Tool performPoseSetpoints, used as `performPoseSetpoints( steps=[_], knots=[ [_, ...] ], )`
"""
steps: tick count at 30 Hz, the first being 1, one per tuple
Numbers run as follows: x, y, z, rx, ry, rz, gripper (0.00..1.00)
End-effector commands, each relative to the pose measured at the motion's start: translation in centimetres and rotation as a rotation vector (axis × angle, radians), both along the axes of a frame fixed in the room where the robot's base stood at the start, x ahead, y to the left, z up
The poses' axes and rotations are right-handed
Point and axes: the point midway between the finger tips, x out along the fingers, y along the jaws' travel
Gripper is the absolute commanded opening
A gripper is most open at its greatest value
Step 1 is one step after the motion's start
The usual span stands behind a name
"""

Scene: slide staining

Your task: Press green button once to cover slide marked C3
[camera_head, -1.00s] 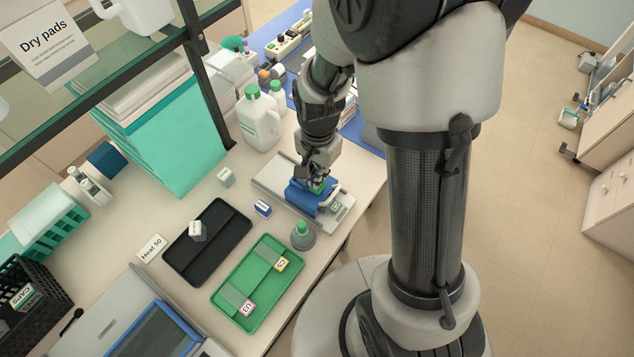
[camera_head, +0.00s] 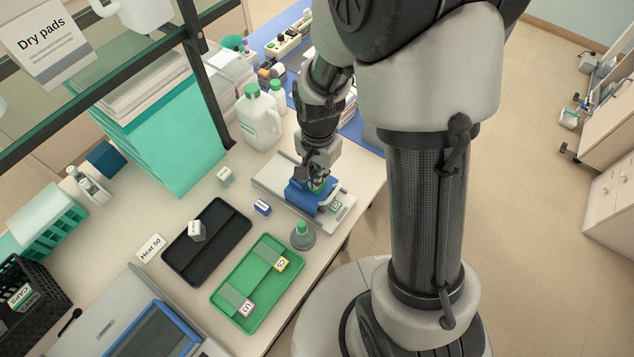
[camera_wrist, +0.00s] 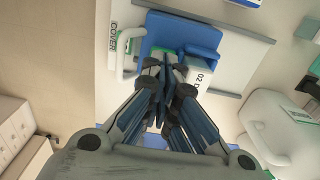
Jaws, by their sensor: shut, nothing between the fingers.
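The covering device (camera_head: 268,184) is a pale flat unit with a blue part (camera_head: 299,195) on the worktop. A green button (camera_head: 319,187) shows partly beneath my gripper (camera_head: 319,180) in the head view. My gripper is shut and empty, with its tips pointing down over the blue part.
A green tray (camera_head: 262,262) holds a yellow-labelled slide (camera_head: 282,264) and a pink-labelled slide (camera_head: 246,307). A black tray (camera_head: 180,254) lies left.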

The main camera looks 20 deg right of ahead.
Motion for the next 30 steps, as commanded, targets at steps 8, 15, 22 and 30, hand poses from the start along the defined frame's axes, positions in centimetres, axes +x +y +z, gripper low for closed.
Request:
performPoseSetpoints(
  steps=[8,15,22,30],
  knots=[
    [0.0,0.0,-0.5,0.0,0.0,0.0,0.0],
    [0.0,0.0,-0.9,0.0,0.0,0.0,0.0],
    [0.0,0.0,-1.2,0.0,0.0,0.0,0.0],
    [0.0,0.0,-1.6,0.0,0.0,0.0,0.0]
  ],
)
